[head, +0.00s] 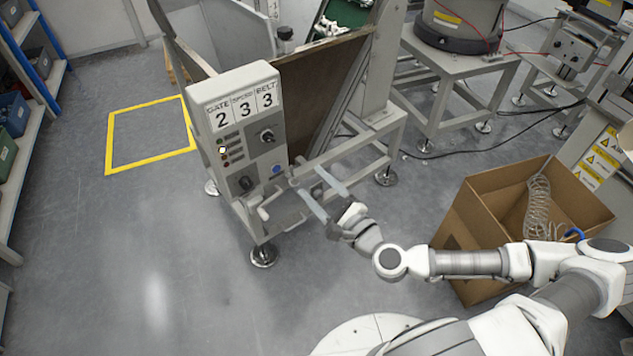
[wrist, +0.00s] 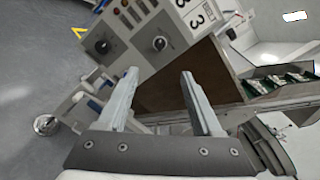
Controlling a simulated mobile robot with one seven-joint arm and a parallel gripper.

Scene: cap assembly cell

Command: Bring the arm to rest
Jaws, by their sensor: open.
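My gripper (head: 323,193) is stretched out to the left in the head view, with its two long fingers apart and nothing between them. It is close in front of the grey control box (head: 213,110), which shows GATE 2, SPEED 3 and BELT 3 and has dark knobs and a blue button. In the wrist view the open fingers (wrist: 160,88) point toward the box and a brown panel (wrist: 168,92). Whether a finger touches the handle beside the box cannot be told.
A cardboard box (head: 468,218) with a coiled hose stands right of the cell, under my arm. A grey machine (head: 455,28) on a stand is behind it. Blue shelving (head: 35,105) is at far left. The floor around the yellow square (head: 112,140) is clear.

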